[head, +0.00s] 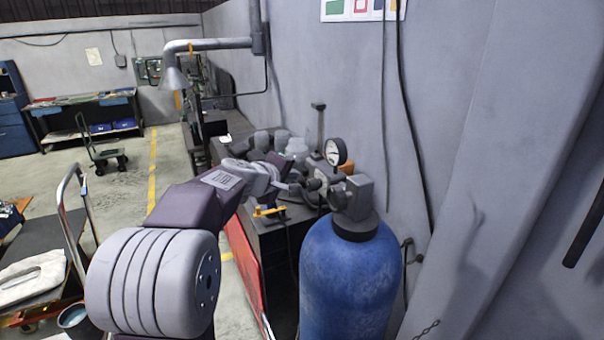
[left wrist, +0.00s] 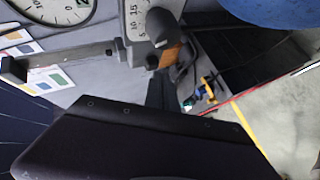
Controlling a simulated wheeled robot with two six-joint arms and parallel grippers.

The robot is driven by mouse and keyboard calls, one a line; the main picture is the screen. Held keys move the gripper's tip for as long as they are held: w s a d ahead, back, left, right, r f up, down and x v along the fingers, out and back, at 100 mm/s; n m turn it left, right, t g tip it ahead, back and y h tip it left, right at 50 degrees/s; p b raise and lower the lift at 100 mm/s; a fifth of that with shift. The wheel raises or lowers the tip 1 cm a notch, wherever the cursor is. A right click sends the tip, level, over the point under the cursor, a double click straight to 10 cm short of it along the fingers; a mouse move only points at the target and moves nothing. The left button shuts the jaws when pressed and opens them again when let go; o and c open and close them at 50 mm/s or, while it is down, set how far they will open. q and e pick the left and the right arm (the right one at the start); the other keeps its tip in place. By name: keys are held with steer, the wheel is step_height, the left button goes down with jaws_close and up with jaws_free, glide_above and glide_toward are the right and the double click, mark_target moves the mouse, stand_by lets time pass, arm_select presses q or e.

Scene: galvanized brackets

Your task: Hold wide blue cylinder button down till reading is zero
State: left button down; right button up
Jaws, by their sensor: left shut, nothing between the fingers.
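The wide blue cylinder (head: 348,275) stands upright in the right foreground of the head view, with a grey valve block (head: 352,197) on its dark neck. A sliver of its blue side shows in the left wrist view (left wrist: 272,10). A round white gauge (head: 335,151) sits just behind the valve; its reading is too small to tell. A large dial (left wrist: 55,8) is cut off in the left wrist view. My left gripper (head: 300,189) is shut and empty, beside the valve on its left. I cannot tell whether it touches anything. No button shows clearly. My right gripper is out of view.
A dark bench (head: 262,222) with grey machine parts stands behind the cylinder, against the wall. A post with a square head (head: 319,122) rises there. A yellow-handled part (head: 269,211) lies below my wrist. A cart (head: 45,245) stands left; floor beyond is open.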

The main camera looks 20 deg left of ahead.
arm_select(q)
steer(key=shift+w+d, duration=0.35)
steer(key=shift+w, duration=0.05)
stand_by(1.8)
steer(key=shift+s+a, duration=0.1)
steer(key=shift+s+a+b, duration=0.4)
steer(key=shift+s+a, duration=0.05)
steer(key=shift+s, duration=0.15)
steer(key=s+a+b, duration=0.2)
steer(key=s+a, duration=0.1)
steer(key=shift+s+a, duration=0.15)
steer(key=shift+s, duration=0.25)
stand_by(0.3)
